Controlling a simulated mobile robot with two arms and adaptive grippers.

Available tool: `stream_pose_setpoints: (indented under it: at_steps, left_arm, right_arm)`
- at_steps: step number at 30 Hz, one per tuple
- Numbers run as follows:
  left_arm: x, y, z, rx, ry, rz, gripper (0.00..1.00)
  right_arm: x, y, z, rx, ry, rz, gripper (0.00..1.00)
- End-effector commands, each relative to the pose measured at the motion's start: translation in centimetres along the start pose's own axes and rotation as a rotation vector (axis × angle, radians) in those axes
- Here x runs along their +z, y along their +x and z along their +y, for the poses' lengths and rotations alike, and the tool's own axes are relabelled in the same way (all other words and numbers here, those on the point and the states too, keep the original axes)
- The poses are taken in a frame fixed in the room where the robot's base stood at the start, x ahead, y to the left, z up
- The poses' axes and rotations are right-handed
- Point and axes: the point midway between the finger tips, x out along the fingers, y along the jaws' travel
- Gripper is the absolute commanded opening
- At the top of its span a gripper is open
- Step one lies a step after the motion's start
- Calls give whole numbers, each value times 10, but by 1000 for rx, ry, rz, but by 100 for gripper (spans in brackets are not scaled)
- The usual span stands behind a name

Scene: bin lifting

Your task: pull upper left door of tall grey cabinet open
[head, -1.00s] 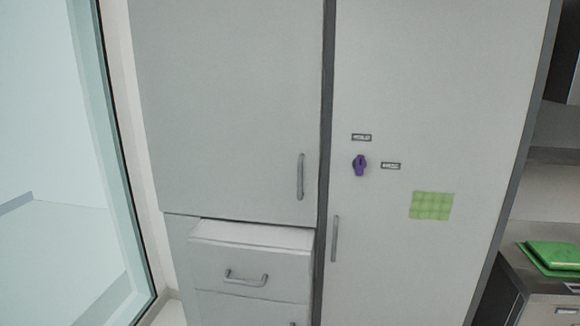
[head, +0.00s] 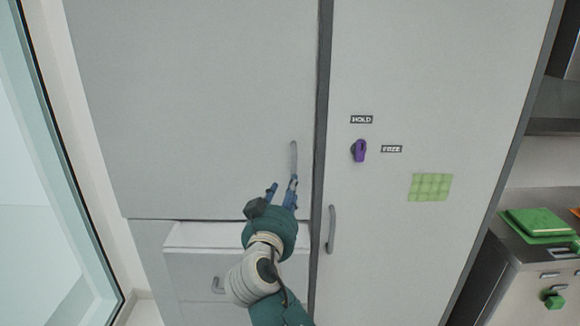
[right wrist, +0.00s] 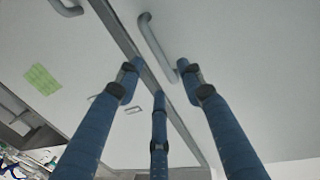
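The tall grey cabinet has an upper left door (head: 200,100) that looks shut, with a vertical bar handle (head: 294,157) near its lower right edge. In the head view my right gripper (head: 281,184) is just below and in front of this handle, fingers apart and pointing up. In the right wrist view the handle (right wrist: 153,42) shows beyond the spread, empty fingers (right wrist: 157,70), its lower end between the outer tips in the picture. Whether any finger touches it I cannot tell. My left gripper is not in view.
The tall right door (head: 430,80) has its own handle (head: 331,229), a purple knob (head: 358,150) between HOLD and FREE labels, and a green sheet (head: 430,187). A drawer unit (head: 190,262) is below the upper left door. A window (head: 40,190) is at left, a counter (head: 508,251) at right.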

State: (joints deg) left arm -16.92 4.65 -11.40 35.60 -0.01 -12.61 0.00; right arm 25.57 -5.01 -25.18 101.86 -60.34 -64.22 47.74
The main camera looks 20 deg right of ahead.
Motion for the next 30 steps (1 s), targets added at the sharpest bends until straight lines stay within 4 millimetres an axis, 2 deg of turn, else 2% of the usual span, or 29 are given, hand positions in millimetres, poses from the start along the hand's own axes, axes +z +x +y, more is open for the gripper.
stream_pose_setpoints:
  at_steps: [5, 15, 18, 24, 30]
  left_arm:
    - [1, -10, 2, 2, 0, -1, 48]
    - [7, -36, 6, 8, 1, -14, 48]
    - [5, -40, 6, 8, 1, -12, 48]
    - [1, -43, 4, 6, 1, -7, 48]
    - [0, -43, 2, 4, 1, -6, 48]
  right_arm:
    - [-8, 16, 2, 7, 2, 8, 38]
    - [-8, 80, 2, 7, 0, 6, 38]
    - [-7, 93, 1, 4, 1, 6, 38]
    - [-4, 106, 1, 3, 4, 5, 38]
    - [-4, 107, 1, 3, 5, 5, 38]
